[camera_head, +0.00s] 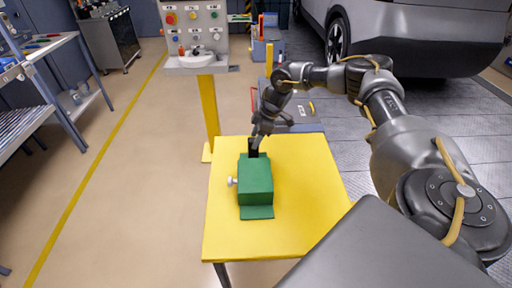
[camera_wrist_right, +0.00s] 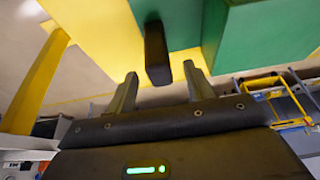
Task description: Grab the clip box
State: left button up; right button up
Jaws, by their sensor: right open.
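A green box (camera_head: 255,183) with a white knob on its left side and flat flanges at front and back sits on the yellow table. A small dark block (camera_head: 253,150) stands at its far end; I cannot tell for certain which of the two is the clip box. My right gripper (camera_head: 260,128) is just behind and above the dark block. In the right wrist view my right gripper (camera_wrist_right: 160,86) is open and empty. The dark block (camera_wrist_right: 157,52) lies ahead, in line with the gap between the fingertips, with the green box (camera_wrist_right: 262,35) behind and to the right.
The yellow table (camera_head: 300,205) has bare top around the green box. A yellow post with a grey control panel (camera_head: 197,30) stands behind at the left. A parked vehicle (camera_head: 410,30) is at the back right, and a metal shelf (camera_head: 60,90) at the left.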

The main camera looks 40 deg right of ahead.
jog(key=x, duration=0.3)
jog(key=shift+w+a+f, duration=0.1)
jog(key=shift+f, duration=0.15)
grip_shut()
